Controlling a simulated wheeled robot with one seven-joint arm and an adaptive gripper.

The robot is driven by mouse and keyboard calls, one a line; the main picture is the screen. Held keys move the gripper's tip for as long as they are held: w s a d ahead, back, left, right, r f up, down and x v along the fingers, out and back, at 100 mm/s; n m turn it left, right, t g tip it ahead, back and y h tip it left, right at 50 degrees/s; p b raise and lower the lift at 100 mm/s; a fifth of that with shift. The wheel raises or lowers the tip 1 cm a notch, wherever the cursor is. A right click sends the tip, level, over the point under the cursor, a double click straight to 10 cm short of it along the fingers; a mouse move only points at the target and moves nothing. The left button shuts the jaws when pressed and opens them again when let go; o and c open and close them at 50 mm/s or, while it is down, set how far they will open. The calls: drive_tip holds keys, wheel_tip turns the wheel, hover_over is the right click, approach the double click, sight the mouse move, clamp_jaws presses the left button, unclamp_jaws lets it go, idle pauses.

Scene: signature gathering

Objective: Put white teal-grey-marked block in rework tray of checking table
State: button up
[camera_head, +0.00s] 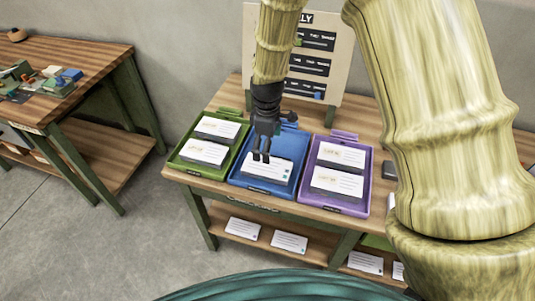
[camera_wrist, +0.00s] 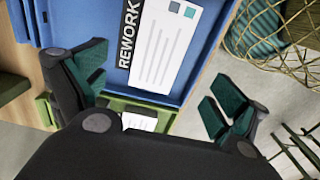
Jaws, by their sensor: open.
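The white teal-grey-marked block (camera_head: 268,168) lies in the blue tray (camera_head: 236,174), the middle one of three on the table. In the wrist view the block (camera_wrist: 165,45) shows a grey and a teal square and printed lines. Beside it is a dark label reading REWORK (camera_wrist: 130,42), and the blue tray (camera_wrist: 60,30) lies around both. My gripper (camera_head: 262,157) is just above the block in the head view. In the wrist view my gripper (camera_wrist: 157,95) has its fingers spread wide with nothing between them. Whether a fingertip touches the block cannot be told.
A green tray (camera_head: 181,160) on the left and a purple tray (camera_head: 366,185) on the right hold white cards. A sign board (camera_head: 338,50) stands behind. More white cards (camera_head: 290,242) lie on the lower shelf. Another table (camera_head: 100,50) stands at the left.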

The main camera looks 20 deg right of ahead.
drive_tip(key=shift+r, duration=1.15)
